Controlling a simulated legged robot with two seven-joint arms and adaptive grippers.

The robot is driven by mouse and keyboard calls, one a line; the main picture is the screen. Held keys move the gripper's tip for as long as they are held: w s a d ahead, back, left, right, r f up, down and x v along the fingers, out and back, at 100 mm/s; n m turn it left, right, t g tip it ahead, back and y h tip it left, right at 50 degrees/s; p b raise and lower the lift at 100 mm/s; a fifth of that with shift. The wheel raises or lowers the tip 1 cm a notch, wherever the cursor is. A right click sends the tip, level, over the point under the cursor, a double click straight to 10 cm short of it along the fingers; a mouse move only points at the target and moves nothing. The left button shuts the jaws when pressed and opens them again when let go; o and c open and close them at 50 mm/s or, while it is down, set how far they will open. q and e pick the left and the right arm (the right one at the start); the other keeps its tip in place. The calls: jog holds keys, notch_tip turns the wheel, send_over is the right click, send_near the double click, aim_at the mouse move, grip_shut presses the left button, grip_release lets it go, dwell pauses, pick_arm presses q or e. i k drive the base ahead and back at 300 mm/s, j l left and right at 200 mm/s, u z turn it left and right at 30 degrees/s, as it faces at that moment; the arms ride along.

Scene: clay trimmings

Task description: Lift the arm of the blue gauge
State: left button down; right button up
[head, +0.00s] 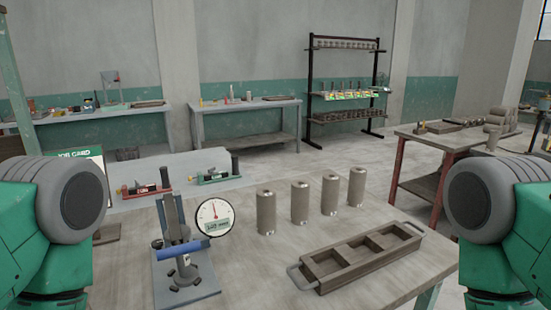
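The blue gauge (184,284) stands at the front left of the table. It has a flat blue-grey base, a dark upright part (173,217), a bright blue horizontal cylinder (191,249) and a dark knobbed part low in front. A round white dial (215,217) with a small readout shows just right of it. Whether its arm is up or down is hard to tell at this size. Only green and grey links of my two arms show, at the left and right edges. Neither gripper is in view, and nothing touches the gauge.
Several metal cylinders (300,203) stand in a row right of the gauge. A wooden tray (318,289) with three empty compartments lies in front of them. A red gauge (146,187) and a green gauge (211,177) sit behind on a grey surface. The tabletop between gauge and tray is clear.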

aim_at(177, 239)
jog(key=k, duration=0.5)
jog(key=k+l+z, duration=0.1)
jog(key=l, duration=0.35)
jog(key=l+z, duration=0.1)
jog(key=l, duration=0.35)
jog(key=k, duration=0.05)
